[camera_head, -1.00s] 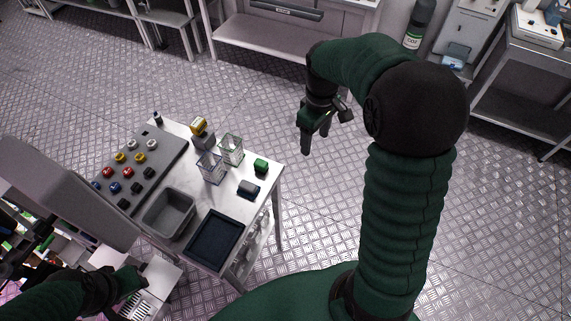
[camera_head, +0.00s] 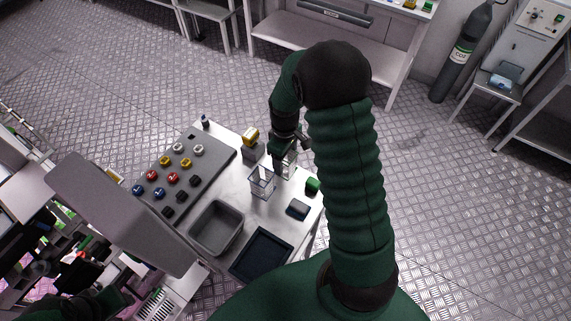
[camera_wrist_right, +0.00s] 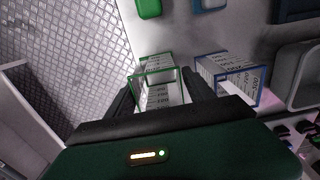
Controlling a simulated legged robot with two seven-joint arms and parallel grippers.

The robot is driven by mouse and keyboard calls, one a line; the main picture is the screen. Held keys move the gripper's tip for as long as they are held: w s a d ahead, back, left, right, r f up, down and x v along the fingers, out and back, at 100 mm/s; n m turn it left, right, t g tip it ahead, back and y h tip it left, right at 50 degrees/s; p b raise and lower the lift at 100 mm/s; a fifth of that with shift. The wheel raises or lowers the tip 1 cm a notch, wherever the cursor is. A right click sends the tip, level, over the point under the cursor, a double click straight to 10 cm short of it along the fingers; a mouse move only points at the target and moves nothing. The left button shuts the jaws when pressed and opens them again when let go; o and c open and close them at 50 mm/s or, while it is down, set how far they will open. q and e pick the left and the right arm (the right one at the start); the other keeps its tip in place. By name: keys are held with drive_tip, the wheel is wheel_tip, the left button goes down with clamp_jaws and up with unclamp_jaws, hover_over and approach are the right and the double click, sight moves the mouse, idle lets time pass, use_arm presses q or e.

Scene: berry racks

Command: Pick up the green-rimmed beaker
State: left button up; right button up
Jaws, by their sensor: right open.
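The green-rimmed beaker (camera_wrist_right: 158,78) is square and clear, with dark markings, and stands on the white table (camera_head: 238,187). In the right wrist view it sits between the two open fingers of my right gripper (camera_wrist_right: 163,92). I cannot tell whether the fingers touch it. In the head view my right gripper (camera_head: 281,152) is at this beaker (camera_head: 290,163) and partly covers it. A similar blue-rimmed beaker (camera_wrist_right: 230,80) stands just to its right in the wrist view, and shows in the head view (camera_head: 262,183). My left gripper is not clearly visible in the head view.
A green block (camera_head: 313,185) and a blue-grey block (camera_head: 298,208) lie near the table's right edge. A yellow-topped device (camera_head: 251,141) stands behind the beakers. A grey bin (camera_head: 215,228), a dark tray (camera_head: 262,255) and a panel of coloured knobs (camera_head: 210,150) fill the left and front.

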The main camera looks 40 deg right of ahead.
drive_tip(key=f, duration=0.1)
drive_tip(key=a+f, duration=0.1)
drive_tip(key=f, duration=0.1)
drive_tip(key=shift+a, duration=0.2)
drive_tip(key=shift+s, duration=0.15)
drive_tip(key=shift+d+f, duration=0.15)
drive_tip(key=shift+d, duration=0.3)
drive_tip(key=c, duration=1.1)
drive_tip(key=shift+a, duration=0.25)
